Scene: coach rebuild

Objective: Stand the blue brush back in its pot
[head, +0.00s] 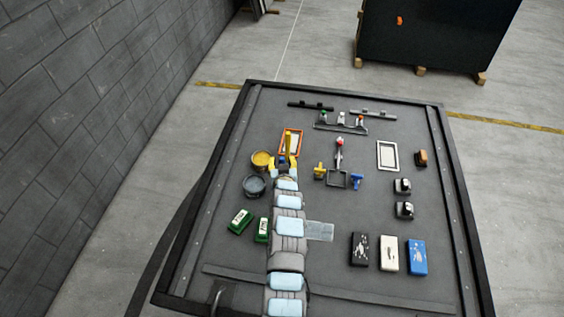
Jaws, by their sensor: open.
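A small blue T-shaped item (357,182) lies on the table to the right of the middle; it may be the blue brush, but it is too small to be sure. A pot with grey-blue contents (254,193) stands left of my arm, with a yellow pot (262,168) just behind it. I cannot tell which pot is the brush's own. My gripper (284,160) is open beside the yellow pot, to its right, in front of an orange-framed tray (299,145). A yellow shape rises at the gripper; the jaws' detail is too small to read.
A yellow T-shaped item (320,170) and a dark square frame (336,187) lie right of my gripper. Green boxes (240,220) lie front left. Black, white and blue blocks (417,257) lie front right. A rack (341,127) stands at the back. The table has a raised rim.

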